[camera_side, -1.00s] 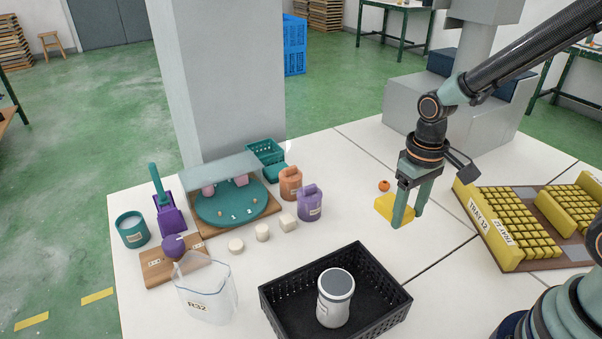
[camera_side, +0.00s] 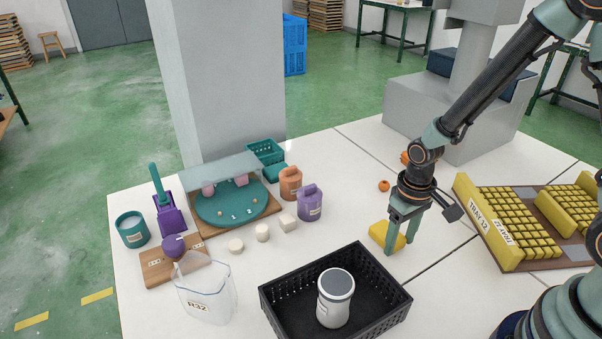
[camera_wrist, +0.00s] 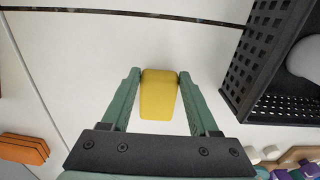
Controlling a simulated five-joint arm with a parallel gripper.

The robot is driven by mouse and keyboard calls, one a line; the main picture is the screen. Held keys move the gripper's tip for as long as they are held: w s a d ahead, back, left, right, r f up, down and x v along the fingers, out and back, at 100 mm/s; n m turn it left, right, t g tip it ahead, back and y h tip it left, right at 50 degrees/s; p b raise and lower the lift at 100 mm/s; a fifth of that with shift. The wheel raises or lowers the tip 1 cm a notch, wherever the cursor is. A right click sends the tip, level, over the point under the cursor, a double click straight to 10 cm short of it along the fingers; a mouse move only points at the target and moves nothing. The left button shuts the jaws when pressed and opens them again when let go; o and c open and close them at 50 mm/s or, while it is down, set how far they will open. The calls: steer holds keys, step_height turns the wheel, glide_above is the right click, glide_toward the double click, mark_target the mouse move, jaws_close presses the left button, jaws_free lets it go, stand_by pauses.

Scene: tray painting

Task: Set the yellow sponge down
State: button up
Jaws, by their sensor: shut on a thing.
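The yellow sponge (camera_side: 384,236) is low at the white table top, right of the middle in the side view. My gripper (camera_side: 400,246) points down over it, with its fingers on either side of the sponge. In the wrist view the sponge (camera_wrist: 159,94) sits between the fingertips of my gripper (camera_wrist: 160,80), and both fingers touch its sides. The gripper is shut on the sponge. Whether the sponge's underside rests fully on the table is hard to tell.
A black crate (camera_side: 285,291) holding a white jar (camera_side: 333,310) stands in front; its wall (camera_wrist: 240,75) is close on the right in the wrist view. A tray of yellow blocks (camera_side: 488,236) lies to the right. A small orange thing (camera_side: 384,185) lies behind.

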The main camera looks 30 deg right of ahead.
steer(key=shift+f, duration=0.2)
steer(key=o, duration=1.3)
steer(key=shift+r, duration=0.1)
step_height(320, 180, up, 12)
step_height(320, 180, up, 11)
steer(key=t, duration=0.5)
glide_above(400, 242)
steer(key=s+d, duration=0.2)
steer(key=shift+s+d+r+t, duration=0.25)
steer(key=shift+s+r+t, duration=0.05)
steer(key=shift+s+r, duration=0.2)
